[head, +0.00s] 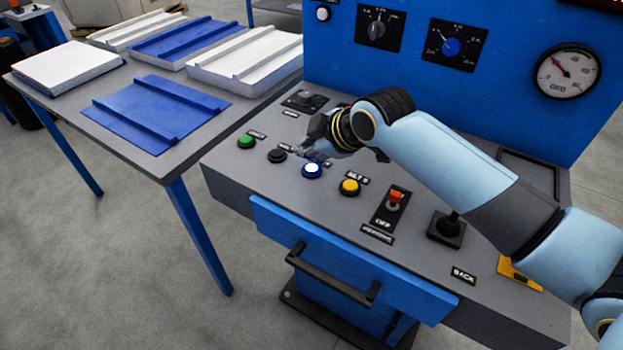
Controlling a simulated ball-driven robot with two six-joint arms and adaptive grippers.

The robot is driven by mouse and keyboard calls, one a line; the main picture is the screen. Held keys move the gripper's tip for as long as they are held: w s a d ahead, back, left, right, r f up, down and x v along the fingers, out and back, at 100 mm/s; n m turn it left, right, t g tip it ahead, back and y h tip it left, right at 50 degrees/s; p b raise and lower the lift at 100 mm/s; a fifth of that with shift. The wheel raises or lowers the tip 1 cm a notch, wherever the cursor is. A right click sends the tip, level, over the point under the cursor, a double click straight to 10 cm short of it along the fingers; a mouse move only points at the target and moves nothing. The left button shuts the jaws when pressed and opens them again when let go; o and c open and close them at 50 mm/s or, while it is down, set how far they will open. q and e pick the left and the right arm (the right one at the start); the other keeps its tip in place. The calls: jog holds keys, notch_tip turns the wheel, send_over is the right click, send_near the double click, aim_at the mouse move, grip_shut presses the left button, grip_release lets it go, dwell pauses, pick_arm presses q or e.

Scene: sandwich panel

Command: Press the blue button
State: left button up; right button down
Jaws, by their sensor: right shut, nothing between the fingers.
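The blue button (312,170) sits on the grey console top (236,185), in the row of buttons, and its cap looks bright white-blue. My right gripper (312,155) is shut and empty, with its fingertips close behind the blue button. I cannot tell whether the fingertips touch it. The arm comes in from the right across the console. My left gripper is not in view.
A green button (246,141), a black button (277,155) and a yellow button (349,187) flank it. A table with panels (157,112) is at the left.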

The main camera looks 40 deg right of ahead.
jog(key=shift+f+b, duration=0.3)
jog(key=shift+f, duration=0.65)
jog(key=shift+f, duration=0.1)
dwell(0.6)
jog(key=shift+f, duration=0.3)
jog(key=shift+f, duration=0.45)
dwell(0.6)
dwell(0.3)
jog(key=shift+r+p, duration=0.85)
jog(key=shift+r, duration=0.05)
